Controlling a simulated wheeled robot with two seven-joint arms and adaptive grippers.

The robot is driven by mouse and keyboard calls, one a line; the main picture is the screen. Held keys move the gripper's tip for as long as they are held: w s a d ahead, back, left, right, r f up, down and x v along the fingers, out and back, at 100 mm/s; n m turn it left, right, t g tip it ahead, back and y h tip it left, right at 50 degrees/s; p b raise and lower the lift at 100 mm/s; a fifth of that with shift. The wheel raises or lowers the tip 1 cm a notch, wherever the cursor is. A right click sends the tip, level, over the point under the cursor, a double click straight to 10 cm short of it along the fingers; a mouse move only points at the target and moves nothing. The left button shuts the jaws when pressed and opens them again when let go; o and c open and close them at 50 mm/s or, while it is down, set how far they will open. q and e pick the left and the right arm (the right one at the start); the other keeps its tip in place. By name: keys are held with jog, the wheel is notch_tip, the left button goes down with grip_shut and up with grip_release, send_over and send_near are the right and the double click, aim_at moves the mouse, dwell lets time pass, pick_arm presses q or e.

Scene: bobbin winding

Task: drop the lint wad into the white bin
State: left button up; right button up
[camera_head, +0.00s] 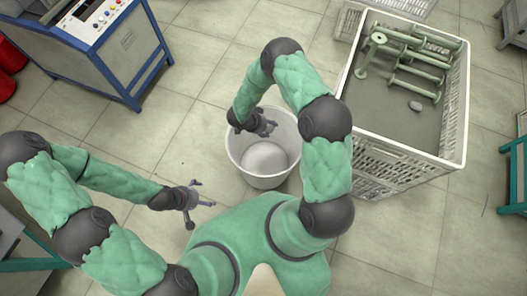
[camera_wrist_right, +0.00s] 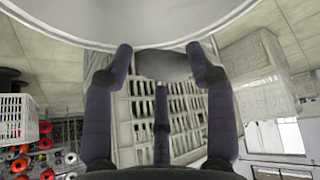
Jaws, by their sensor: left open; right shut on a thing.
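The white bin (camera_head: 235,157) stands on the floor in the middle of the head view, open at the top. My right gripper (camera_head: 266,127) is at the bin's far side, over its opening in that view. In the right wrist view its fingers (camera_wrist_right: 164,72) are shut on a grey lump, the lint wad (camera_wrist_right: 163,64), with the pale bin wall (camera_wrist_right: 150,22) behind and above it. The wad cannot be made out in the head view. My left gripper (camera_head: 196,199) is open and empty, to the left of and nearer than the bin.
A white crate (camera_head: 395,168) with several green bobbins (camera_head: 420,80) and a small grey lump (camera_head: 415,106) stands right of the bin. A blue-framed machine (camera_head: 105,45) is at the upper left. A green-legged stand (camera_head: 512,180) is at the right edge. Tiled floor around the bin is clear.

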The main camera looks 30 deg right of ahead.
jog(key=shift+f+b, duration=2.35)
jog(key=shift+f, duration=0.25)
jog(key=o, duration=0.8)
jog(key=shift+r, duration=0.1)
jog(key=v, duration=1.2)
